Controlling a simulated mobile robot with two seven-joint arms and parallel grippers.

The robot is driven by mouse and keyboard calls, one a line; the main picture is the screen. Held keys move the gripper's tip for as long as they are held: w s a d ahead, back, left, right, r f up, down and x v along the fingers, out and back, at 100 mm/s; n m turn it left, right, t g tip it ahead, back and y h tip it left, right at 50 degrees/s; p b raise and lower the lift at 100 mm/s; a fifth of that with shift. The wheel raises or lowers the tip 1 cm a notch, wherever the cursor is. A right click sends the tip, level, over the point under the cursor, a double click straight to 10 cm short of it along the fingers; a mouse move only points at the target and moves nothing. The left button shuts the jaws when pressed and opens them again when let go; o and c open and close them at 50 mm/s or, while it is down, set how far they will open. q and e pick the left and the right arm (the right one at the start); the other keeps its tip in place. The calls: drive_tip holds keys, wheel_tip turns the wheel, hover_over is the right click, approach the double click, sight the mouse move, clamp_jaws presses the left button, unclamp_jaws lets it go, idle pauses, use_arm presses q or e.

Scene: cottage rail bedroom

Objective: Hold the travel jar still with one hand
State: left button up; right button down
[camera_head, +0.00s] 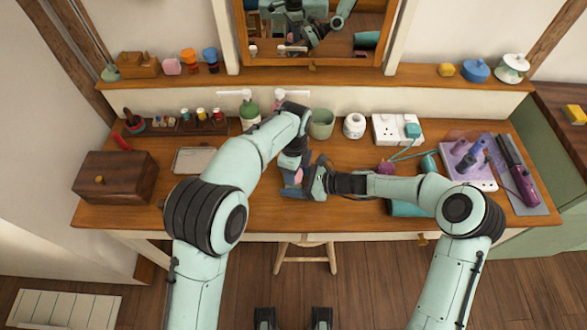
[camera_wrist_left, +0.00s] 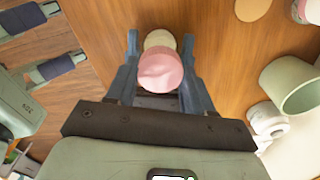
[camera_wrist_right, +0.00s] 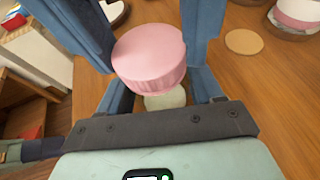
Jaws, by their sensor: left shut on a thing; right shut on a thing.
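The travel jar (camera_wrist_right: 165,100) shows as a pale cream round body, partly hidden under a ridged pink lid (camera_wrist_right: 148,55). In the left wrist view the pink lid (camera_wrist_left: 160,72) sits between my left gripper's fingers (camera_wrist_left: 160,60), with the cream part (camera_wrist_left: 160,40) just beyond it. My left gripper (camera_head: 293,185) is shut on the pink lid. My right gripper (camera_head: 318,182) meets it from the right, low over the desk, and is shut on the jar. In the right wrist view blue fingers flank the lid. The exact contact points are hidden.
The wooden desk (camera_head: 240,212) holds a wooden box (camera_head: 115,178) at left. A lilac tray (camera_head: 480,178) is at right. A stool (camera_head: 305,258) stands in front.

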use_arm(q)
drive_tip(key=n, duration=1.2)
drive_tip(key=o, duration=1.2)
drive_tip(key=shift+c, duration=0.2)
drive_tip(key=shift+s+d, duration=0.1)
